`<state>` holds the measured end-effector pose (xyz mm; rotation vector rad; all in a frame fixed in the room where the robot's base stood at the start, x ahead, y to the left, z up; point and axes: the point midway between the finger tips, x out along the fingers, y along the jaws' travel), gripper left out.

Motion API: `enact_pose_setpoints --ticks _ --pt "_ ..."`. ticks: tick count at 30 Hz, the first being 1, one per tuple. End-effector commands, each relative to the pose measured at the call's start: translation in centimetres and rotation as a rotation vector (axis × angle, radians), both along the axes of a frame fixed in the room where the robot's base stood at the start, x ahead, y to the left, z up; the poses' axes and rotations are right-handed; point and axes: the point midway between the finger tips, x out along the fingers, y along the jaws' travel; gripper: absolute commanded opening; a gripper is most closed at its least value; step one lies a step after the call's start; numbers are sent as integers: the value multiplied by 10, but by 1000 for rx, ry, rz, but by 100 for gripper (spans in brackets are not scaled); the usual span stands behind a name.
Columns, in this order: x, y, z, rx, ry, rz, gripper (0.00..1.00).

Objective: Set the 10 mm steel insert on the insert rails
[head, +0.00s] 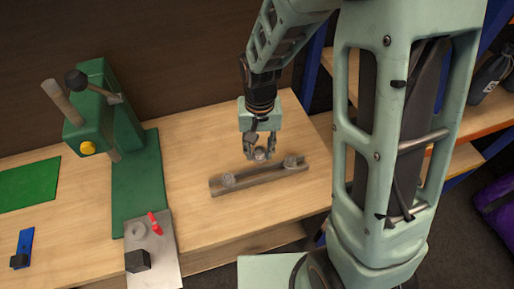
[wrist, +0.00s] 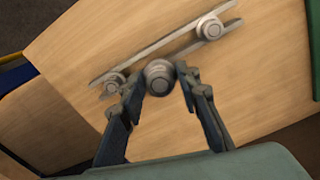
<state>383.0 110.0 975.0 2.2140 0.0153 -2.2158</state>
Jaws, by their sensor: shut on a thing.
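My gripper (head: 260,151) is shut on a round grey steel insert (wrist: 158,78), which sits between the fingertips in the wrist view. No size marking is readable on it. The insert rails (head: 258,178) are a pair of long, narrow grey bars on the wooden bench. Two similar inserts rest on them: one at the left end (head: 228,180) and one at the right end (head: 290,162). The middle stretch of the rails (wrist: 160,45) is bare. The held insert is close beside the rails in the wrist view; I cannot tell its height above the bench.
A green press (head: 95,115) with a lever stands on the left. In front of it, a grey plate (head: 160,262) carries a black block (head: 138,261), a red item (head: 155,224) and a round disc. A green mat (head: 28,186) lies far left. The bench around the rails is clear.

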Motion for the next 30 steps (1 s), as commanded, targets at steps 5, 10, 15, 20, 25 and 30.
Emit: enact_pose_setpoints --ticks 5,10,15,20,25,30 --pt "0 -1 -3 0 0 6 1" --pt "0 -1 -12 0 0 5 1" --pt "0 -1 -26 0 1 5 1" --pt "0 -1 -42 0 1 5 1" --pt "0 -1 -55 0 0 5 1" --pt "0 -1 -59 0 0 5 1"
